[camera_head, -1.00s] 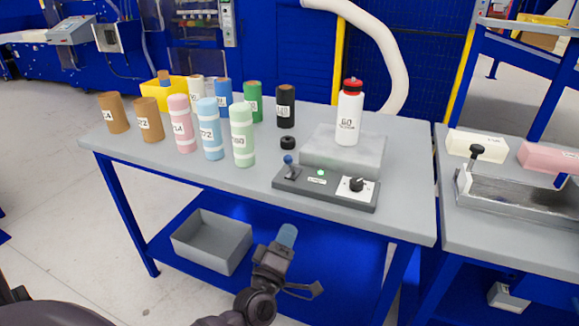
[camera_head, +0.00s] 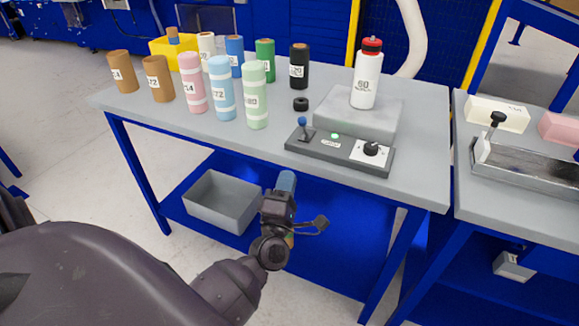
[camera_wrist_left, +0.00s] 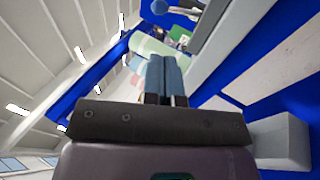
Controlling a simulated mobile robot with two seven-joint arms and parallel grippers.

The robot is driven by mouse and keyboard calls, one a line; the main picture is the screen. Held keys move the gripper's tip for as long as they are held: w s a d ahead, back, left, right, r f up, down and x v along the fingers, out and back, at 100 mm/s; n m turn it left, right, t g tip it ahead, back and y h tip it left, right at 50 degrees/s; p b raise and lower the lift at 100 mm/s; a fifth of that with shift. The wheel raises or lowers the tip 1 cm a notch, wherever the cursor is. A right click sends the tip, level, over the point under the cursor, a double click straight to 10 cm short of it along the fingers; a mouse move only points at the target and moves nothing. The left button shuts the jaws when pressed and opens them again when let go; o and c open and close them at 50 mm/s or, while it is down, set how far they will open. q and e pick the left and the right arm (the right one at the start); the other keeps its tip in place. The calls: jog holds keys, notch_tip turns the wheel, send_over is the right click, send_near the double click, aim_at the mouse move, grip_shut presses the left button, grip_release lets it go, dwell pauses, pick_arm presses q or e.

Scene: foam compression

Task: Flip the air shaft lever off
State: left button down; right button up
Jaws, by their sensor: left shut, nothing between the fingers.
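A lit green button and a black rotary knob (camera_head: 371,149) sit on the same panel. My left gripper (camera_head: 286,181) is shut and empty, with blue-grey fingertips. It is in front of the table's front edge, apart from the lever. My right gripper is not in view.
Several labelled rolls (camera_head: 222,88) stand on the left of the table (camera_head: 420,185). A white bottle with a red cap (camera_head: 367,75) stands on a grey block (camera_head: 345,119) behind the panel. A grey bin (camera_head: 220,202) sits on the lower shelf. A metal tray (camera_head: 530,170) is on the right table.

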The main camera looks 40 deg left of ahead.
aim_at(301, 125)
pick_arm(q)
jog(key=p+x, duration=0.1)
jog(key=x, duration=1.1)
jog(key=shift+w+r, duration=0.1)
jog(key=shift+w, duration=0.05)
